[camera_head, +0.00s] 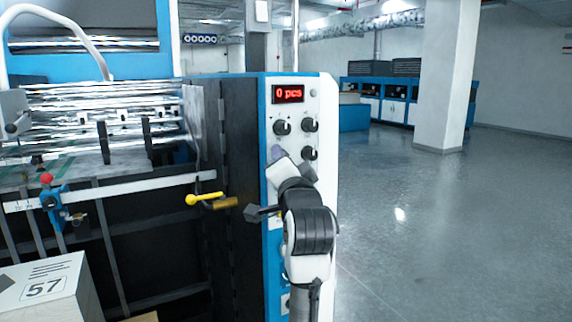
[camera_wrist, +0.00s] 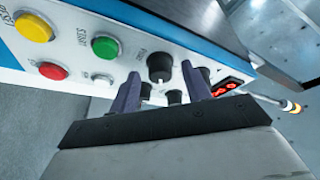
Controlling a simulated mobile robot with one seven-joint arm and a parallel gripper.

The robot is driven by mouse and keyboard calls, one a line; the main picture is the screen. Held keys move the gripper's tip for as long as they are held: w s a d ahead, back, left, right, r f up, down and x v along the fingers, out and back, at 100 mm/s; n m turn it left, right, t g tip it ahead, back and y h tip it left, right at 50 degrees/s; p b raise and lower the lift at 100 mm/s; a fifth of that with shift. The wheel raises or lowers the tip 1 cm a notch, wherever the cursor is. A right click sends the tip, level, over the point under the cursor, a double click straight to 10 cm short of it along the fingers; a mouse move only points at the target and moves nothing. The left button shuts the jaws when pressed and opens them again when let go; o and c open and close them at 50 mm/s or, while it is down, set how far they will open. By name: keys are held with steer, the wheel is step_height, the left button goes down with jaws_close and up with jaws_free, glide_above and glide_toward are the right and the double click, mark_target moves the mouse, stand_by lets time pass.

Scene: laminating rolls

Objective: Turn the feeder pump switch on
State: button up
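The machine's control panel (camera_head: 297,110) carries several black rotary switches. Two sit side by side below the display, and another black switch (camera_head: 310,153) is lower right. In the wrist view a black switch (camera_wrist: 160,67) with a white pointer mark lies in line between my fingertips; its small label is hard to read. My gripper (camera_wrist: 160,72) is open, its two dark fingers spread on either side of that switch, with contact not clear. In the head view my gripper (camera_head: 277,154) is at the lower left of the switch group and hides what is behind it.
A red display (camera_head: 288,93) reads "0 pcs". The wrist view shows a yellow button (camera_wrist: 34,28), a green button (camera_wrist: 106,47) and a red button (camera_wrist: 53,71) beside the switches. A yellow-handled lever (camera_head: 204,199) sticks out left of my arm. Open floor lies right.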

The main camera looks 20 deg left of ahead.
steer(key=b+v, duration=0.4)
steer(key=v, duration=1)
steer(key=shift+a, duration=0.1)
